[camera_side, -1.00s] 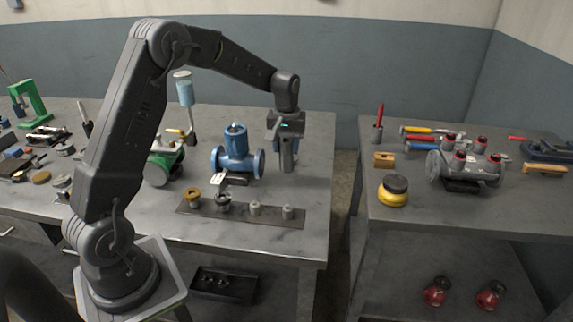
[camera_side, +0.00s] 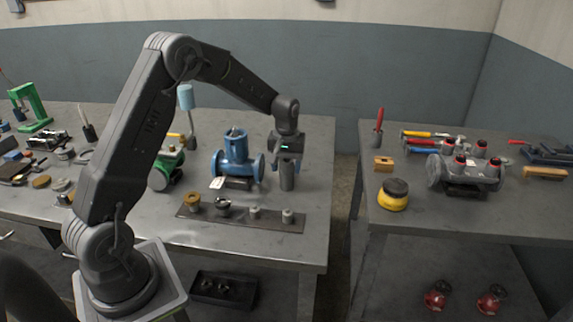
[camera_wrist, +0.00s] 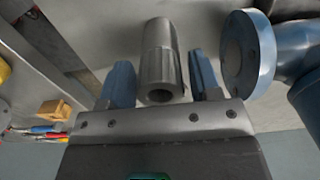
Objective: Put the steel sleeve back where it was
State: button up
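The steel sleeve (camera_side: 287,180) is a grey hollow cylinder, upright under my gripper (camera_side: 287,162), right of the blue pump-like body on the left bench. In the wrist view the sleeve (camera_wrist: 161,65) sits between the two blue fingers (camera_wrist: 161,84), its open end facing the camera. The fingers lie close along both sides, and the sleeve extends past their tips. Its lower end is at or just above the bench; I cannot tell if it touches.
The blue flanged body (camera_side: 236,160) stands close left. In front lies a dark strip (camera_side: 240,222) with a brass ring (camera_side: 192,202), a dark ring (camera_side: 223,204) and two grey posts (camera_side: 255,212). Bench (camera_side: 318,165) is clear to the right, then a gap before the second bench (camera_side: 420,215).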

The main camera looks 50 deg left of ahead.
jog(key=shift+o, duration=0.9)
notch_tip(320, 180, up, 12)
jog(key=s+d+r+m+t, duration=0.2)
jog(key=s+d+r+m, duration=0.2)
jog(key=s+d+r, duration=0.55)
jog(key=s+d+f+m+t, duration=0.1)
jog(key=s+d, duration=0.3)
jog(key=s, duration=0.4)
jog(key=s+d+f+m+t, duration=0.1)
jog(key=s+d+m+t, duration=0.1)
jog(key=s, duration=0.7)
jog(key=shift+d+f+m+t, duration=0.35)
jog(key=shift+d+m, duration=0.5)
jog(key=shift+m, duration=0.15)
